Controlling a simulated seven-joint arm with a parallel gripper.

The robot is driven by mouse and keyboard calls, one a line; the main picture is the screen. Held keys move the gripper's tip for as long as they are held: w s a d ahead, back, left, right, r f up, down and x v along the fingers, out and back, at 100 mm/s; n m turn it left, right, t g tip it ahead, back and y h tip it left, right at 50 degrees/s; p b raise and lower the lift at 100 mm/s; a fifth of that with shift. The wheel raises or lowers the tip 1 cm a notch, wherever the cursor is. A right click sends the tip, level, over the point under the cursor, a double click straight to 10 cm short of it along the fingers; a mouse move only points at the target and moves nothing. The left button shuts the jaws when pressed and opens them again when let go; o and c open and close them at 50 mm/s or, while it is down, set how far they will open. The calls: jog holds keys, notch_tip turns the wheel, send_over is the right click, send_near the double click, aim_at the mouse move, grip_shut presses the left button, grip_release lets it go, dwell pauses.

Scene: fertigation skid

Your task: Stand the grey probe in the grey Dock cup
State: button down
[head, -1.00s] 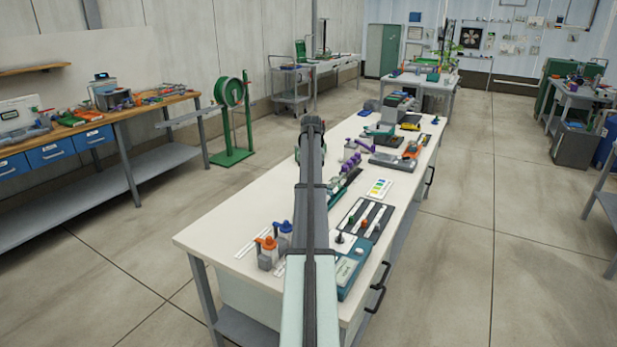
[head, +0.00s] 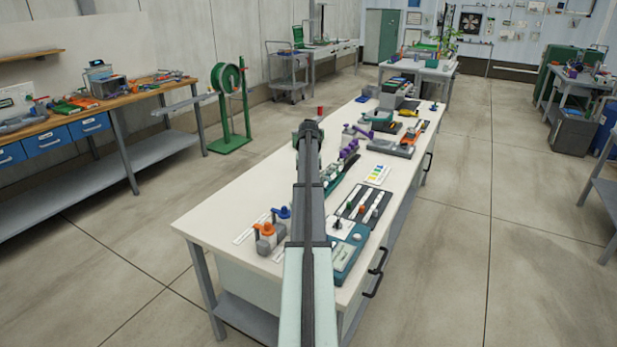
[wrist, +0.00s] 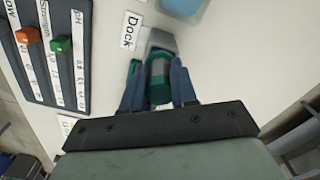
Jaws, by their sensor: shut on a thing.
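In the wrist view my gripper (wrist: 158,88) is shut on the probe (wrist: 158,74), a grey body with dark green parts between the two blue-grey fingers. The grey Dock cup (wrist: 161,40) is just beyond the probe, near the white "Dock" label (wrist: 129,31). The probe hides part of the cup. I cannot tell whether the probe's lower end is above the cup or inside it. In the head view my arm hides the gripper, the probe and the cup.
A dark slider panel (wrist: 57,62) with orange and green knobs lies left of the label. A pale blue thing (wrist: 185,6) is beyond the cup. In the head view, an orange-capped bottle (head: 267,237) and a teal box (head: 346,254) stand on the white bench (head: 215,222).

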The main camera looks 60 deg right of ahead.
jog(key=shift+f, duration=0.15)
jog(key=c, duration=0.8)
grip_release()
jog(key=shift+r, duration=3.5)
